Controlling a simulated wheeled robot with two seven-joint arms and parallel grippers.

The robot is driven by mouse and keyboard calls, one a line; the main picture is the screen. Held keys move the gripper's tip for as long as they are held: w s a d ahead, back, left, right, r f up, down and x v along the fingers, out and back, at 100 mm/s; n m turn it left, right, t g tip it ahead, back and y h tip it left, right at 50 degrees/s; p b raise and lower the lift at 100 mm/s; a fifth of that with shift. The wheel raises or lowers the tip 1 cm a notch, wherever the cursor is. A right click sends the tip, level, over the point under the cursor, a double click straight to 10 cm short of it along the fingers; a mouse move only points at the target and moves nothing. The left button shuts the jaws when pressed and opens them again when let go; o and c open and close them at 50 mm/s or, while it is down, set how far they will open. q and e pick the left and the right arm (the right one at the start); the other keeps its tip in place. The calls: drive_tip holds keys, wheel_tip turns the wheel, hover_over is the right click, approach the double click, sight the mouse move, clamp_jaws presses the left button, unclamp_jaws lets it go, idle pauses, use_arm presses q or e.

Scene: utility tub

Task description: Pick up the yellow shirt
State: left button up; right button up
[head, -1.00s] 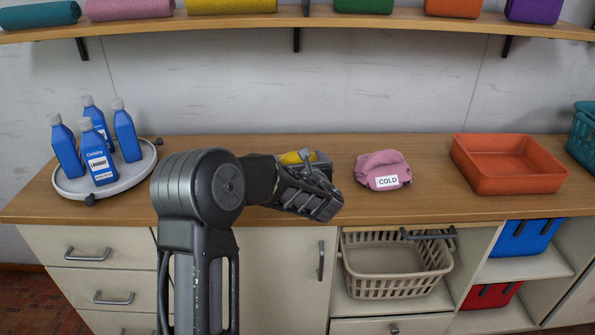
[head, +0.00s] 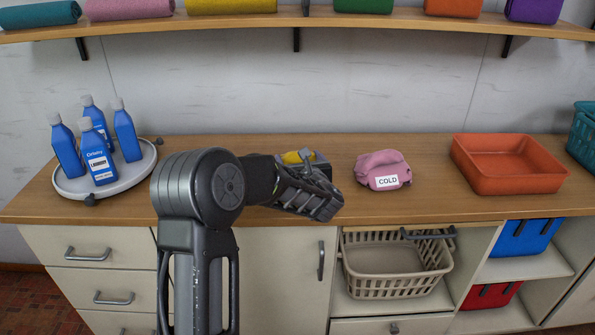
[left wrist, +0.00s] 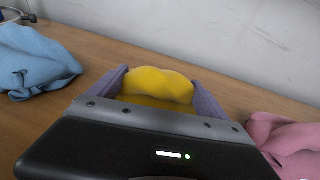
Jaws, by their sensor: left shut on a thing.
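The yellow shirt (left wrist: 158,84) is a crumpled bundle between the two fingers of my left gripper (left wrist: 160,92) in the left wrist view. The fingers press on it from both sides. In the head view only a small patch of the yellow shirt (head: 296,157) shows behind my left gripper (head: 318,172), which is low over the counter. The gripper's body hides most of the shirt there, and I cannot tell whether it still touches the counter. My right gripper is not in view.
On the wooden counter (head: 250,148), a pink bundle labelled COLD (head: 378,168) lies just right of my left gripper. A blue cloth (left wrist: 32,62) lies to its left. Blue bottles stand on a round tray (head: 75,187). An orange tub (head: 510,180) is at right.

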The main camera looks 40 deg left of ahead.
use_arm(q)
wheel_tip(320, 180, up, 10)
drive_tip(key=shift+r, duration=0.1)
idle(0.5)
idle(1.9)
